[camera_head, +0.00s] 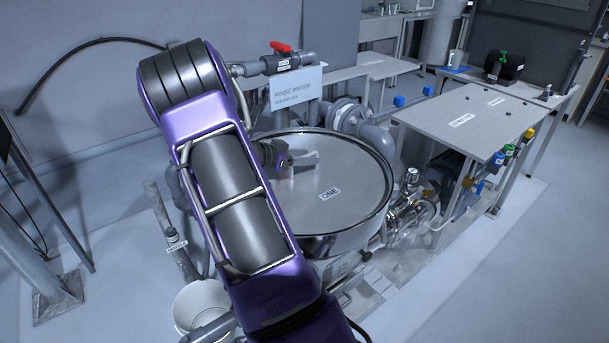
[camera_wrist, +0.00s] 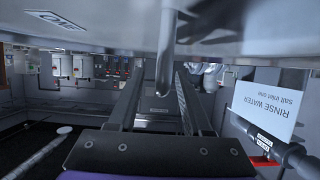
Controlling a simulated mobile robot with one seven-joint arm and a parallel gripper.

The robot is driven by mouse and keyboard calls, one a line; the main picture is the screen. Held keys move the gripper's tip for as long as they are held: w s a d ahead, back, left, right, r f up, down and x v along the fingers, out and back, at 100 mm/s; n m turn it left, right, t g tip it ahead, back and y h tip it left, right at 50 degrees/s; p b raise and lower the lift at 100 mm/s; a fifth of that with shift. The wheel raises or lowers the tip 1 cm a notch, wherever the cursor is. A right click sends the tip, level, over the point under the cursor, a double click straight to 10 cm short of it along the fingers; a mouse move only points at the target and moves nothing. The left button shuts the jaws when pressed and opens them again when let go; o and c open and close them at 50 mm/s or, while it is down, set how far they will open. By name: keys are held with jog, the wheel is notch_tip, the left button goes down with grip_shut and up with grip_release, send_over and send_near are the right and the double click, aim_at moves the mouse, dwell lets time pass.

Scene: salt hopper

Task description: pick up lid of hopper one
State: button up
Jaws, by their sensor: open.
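The lid of hopper one (camera_head: 350,205) is a round, flat grey disc labelled ONE, seated on the metal hopper (camera_head: 340,243) in the head view. Its underside-up image fills the top of the wrist view (camera_wrist: 100,30), which is upside down. My gripper (camera_head: 300,161) is low over the middle of the lid, and my arm hides the lid's left part. In the wrist view my gripper (camera_wrist: 156,90) is open, with a finger on each side of a grey metal handle bar (camera_wrist: 166,55). Whether either finger touches the bar I cannot tell.
A RINSE WATER sign (camera_head: 297,90) and a pipe with a red-handled valve (camera_head: 285,57) stand just behind the hopper. A grey table (camera_head: 465,115) is at the right. A white bucket (camera_head: 200,305) stands on the floor in front. Open floor lies at far right.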

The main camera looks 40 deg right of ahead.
grip_shut()
dwell(1.4)
jog(key=shift+r, duration=0.15)
